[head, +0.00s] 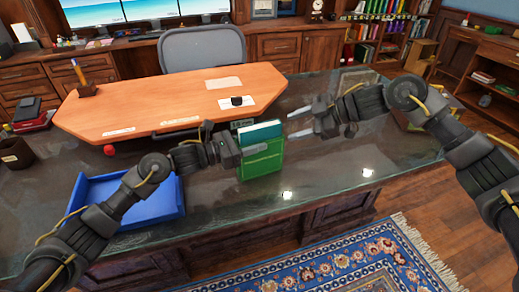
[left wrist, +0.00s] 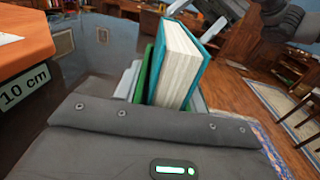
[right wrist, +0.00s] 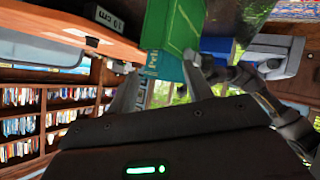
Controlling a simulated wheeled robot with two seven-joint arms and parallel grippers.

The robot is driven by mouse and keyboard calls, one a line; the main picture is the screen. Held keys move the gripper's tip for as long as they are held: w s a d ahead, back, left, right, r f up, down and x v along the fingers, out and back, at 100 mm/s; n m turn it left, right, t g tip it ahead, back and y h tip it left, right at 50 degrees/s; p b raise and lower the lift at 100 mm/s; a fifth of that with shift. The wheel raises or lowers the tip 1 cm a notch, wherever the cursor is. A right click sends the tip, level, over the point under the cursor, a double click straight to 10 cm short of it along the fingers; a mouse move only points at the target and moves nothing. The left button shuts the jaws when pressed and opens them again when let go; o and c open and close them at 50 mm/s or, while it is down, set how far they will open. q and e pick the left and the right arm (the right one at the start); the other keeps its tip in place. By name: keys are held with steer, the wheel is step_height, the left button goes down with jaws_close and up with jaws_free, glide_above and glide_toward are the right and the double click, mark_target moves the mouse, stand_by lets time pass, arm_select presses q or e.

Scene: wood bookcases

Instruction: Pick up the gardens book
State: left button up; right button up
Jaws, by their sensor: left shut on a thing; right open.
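My left gripper (head: 240,149) reaches in from the left and is shut on the books. My right gripper (head: 302,122) is open and empty, just right of the books.
A blue tray (head: 128,199) lies left of the books on the dark desk (head: 215,205). An orange-brown wooden board (head: 170,98) with cards and a "10 cm" label is behind. A grey chair (head: 203,48) stands beyond. Bookcases are at the right back.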

steer(key=w+d+f+n+y, duration=0.2)
steer(key=w+d+f+n, duration=0.3)
steer(key=n, duration=0.3)
steer(key=n+g, duration=0.9)
steer(key=n, duration=2.2)
glide_toward(268, 123)
steer(key=r, duration=0.1)
steer(key=shift+h, duration=0.4)
steer(key=shift+x, duration=5.75)
steer(key=shift+f, duration=0.15)
steer(key=shift+d, duration=0.1)
steer(key=shift+c, duration=0.4)
jaws_close()
